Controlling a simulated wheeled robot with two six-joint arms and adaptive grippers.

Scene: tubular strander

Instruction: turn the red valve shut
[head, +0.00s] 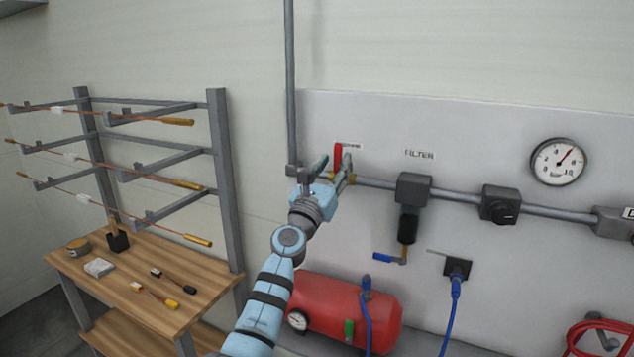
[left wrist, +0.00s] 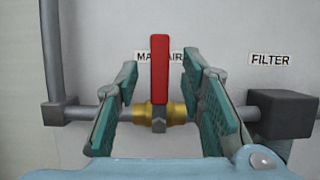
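In the left wrist view the red handle (left wrist: 160,70) points straight up from a brass valve body (left wrist: 174,112). My left gripper (head: 332,166) is at the valve. In the left wrist view its two green-padded fingers (left wrist: 160,95) are spread wide, one on each side of the handle, with a gap on both sides. My right gripper is not in view.
A red tank (head: 335,310) sits below. A wooden table (head: 140,285) and rod rack (head: 218,150) stand at left.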

